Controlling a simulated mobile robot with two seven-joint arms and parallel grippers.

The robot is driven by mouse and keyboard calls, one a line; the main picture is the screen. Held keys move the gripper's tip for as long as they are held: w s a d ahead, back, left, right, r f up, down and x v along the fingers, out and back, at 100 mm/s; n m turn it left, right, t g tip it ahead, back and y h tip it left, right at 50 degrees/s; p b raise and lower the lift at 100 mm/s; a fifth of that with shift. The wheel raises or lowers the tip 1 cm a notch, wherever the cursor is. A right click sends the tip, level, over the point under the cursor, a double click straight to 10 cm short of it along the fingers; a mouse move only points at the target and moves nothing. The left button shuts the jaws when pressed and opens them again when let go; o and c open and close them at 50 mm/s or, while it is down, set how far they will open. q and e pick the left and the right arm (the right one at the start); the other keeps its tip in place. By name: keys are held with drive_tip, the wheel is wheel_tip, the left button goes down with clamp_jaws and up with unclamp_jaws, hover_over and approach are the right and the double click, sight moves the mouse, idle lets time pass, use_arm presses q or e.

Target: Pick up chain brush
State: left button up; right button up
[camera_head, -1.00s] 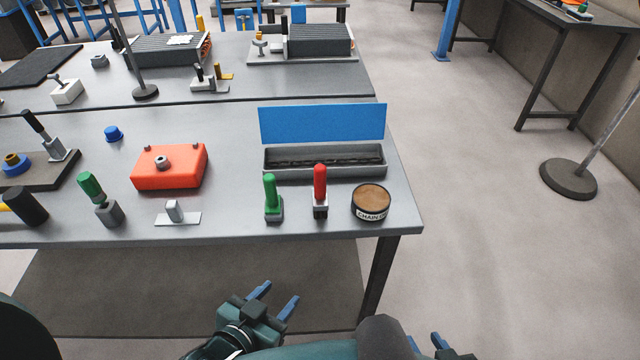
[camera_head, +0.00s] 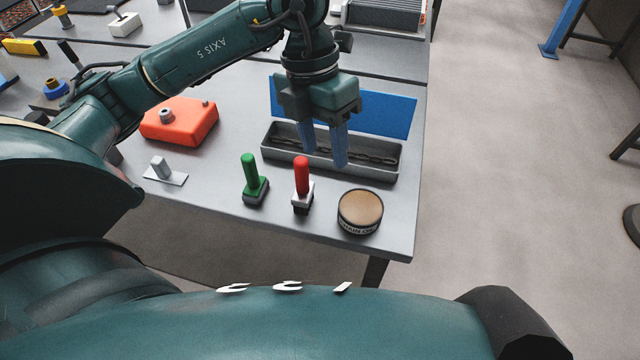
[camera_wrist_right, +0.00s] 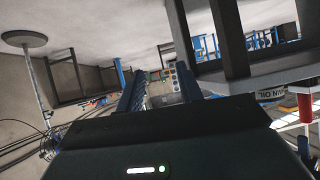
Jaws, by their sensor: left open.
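Two upright handled tools stand at the table's front edge in the head view: one with a green handle (camera_head: 249,178) and one with a red handle (camera_head: 302,182). Each has a grey or white head at the bottom with dark material below. I cannot tell which one is the chain brush. My left gripper (camera_head: 324,156) is open, pointing down over the grey tray (camera_head: 375,173) with a chain in it, behind the red-handled tool. Its fingers hide part of the tray. My right gripper (camera_wrist_right: 160,82) is open and empty in the right wrist view, below table height.
A round brown-topped tin (camera_head: 360,212) stands right of the red-handled tool. The table ends just right of the tin.

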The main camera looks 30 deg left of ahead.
sight(304, 175)
use_arm(q)
drive_tip(key=w+a+r+n+t+y, duration=0.1)
drive_tip(key=w+a+r+y, duration=0.1)
drive_tip(key=a, duration=0.2)
wheel_tip(304, 175, down, 7)
drive_tip(key=shift+s+a+r, duration=0.1)
drive_tip(key=shift+s, duration=0.05)
drive_tip(key=shift+f, duration=0.6)
drive_tip(key=f, duration=0.4)
drive_tip(key=shift+s+a+f+p, duration=0.1)
drive_tip(key=shift+s+a+p, duration=0.05)
drive_tip(key=shift+s+p, duration=0.25)
drive_tip(key=shift+w+f, duration=0.1)
drive_tip(key=shift+f, duration=0.4)
clamp_jaws()
